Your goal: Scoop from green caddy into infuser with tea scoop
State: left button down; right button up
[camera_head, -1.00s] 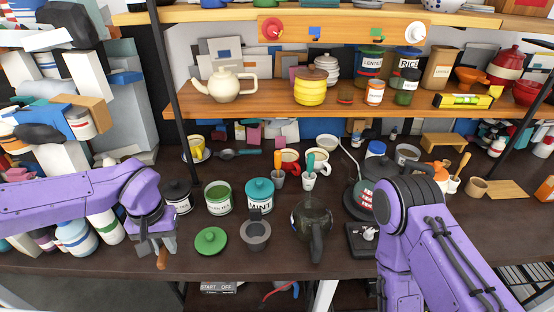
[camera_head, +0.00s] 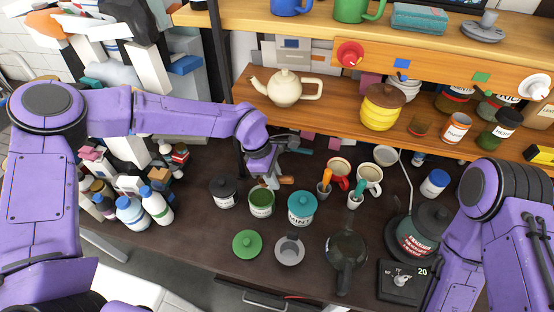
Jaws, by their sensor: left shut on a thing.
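The green caddy (camera_head: 262,204) stands open on the counter, with green contents showing at its top. Its green lid (camera_head: 247,243) lies in front of it. The grey infuser (camera_head: 290,250) sits to the right of the lid, open side up. My left gripper (camera_head: 266,181) is at the caddy's back rim in the picture, shut on the tea scoop. The scoop's brown handle (camera_head: 286,180) sticks out to the right; its bowl is hidden or too small to tell. I cannot tell whether the scoop touches the caddy. My right arm comes in at the right; its gripper is out of view.
A black-lidded jar (camera_head: 224,194) stands left of the caddy and a teal mint caddy (camera_head: 301,208) right of it. A dark glass teapot (camera_head: 346,252) and a scale (camera_head: 404,284) stand farther right. The shelf (camera_head: 330,118) overhangs behind.

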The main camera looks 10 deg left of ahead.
aim_at(259, 180)
pick_arm(q)
jog(key=f+h+b, duration=0.1)
jog(key=b, duration=0.1)
jog(key=a+f+h+b, duration=0.1)
jog(key=f+b, duration=0.1)
jog(key=a+f+h+b, duration=0.1)
jog(key=f+b, duration=0.1)
jog(key=shift+s+a+h, duration=0.1)
jog(key=shift+a+h, duration=0.1)
jog(key=shift+h, duration=0.2)
jog(key=shift+s+a+f, duration=0.1)
jog(key=shift+s+f, duration=0.1)
jog(key=shift+f, duration=0.25)
jog(key=shift+s+a+f, duration=0.1)
jog(key=shift+s+f, duration=0.05)
jog(key=shift+f, duration=0.3)
jog(key=shift+f+b, duration=0.3)
jog(key=shift+f, duration=0.25)
jog(key=shift+w+a+f+y, duration=0.1)
jog(key=shift+a+y, duration=0.05)
jog(key=shift+y, duration=0.15)
pick_arm(e)
notch_tip(259, 180, down, 7)
jog(key=s, duration=0.1)
jog(key=shift+s, duration=0.15)
pick_arm(q)
jog(key=shift+s+f, duration=0.2)
jog(key=shift+s, duration=0.05)
pick_arm(e)
jog(key=shift+r, duration=0.1)
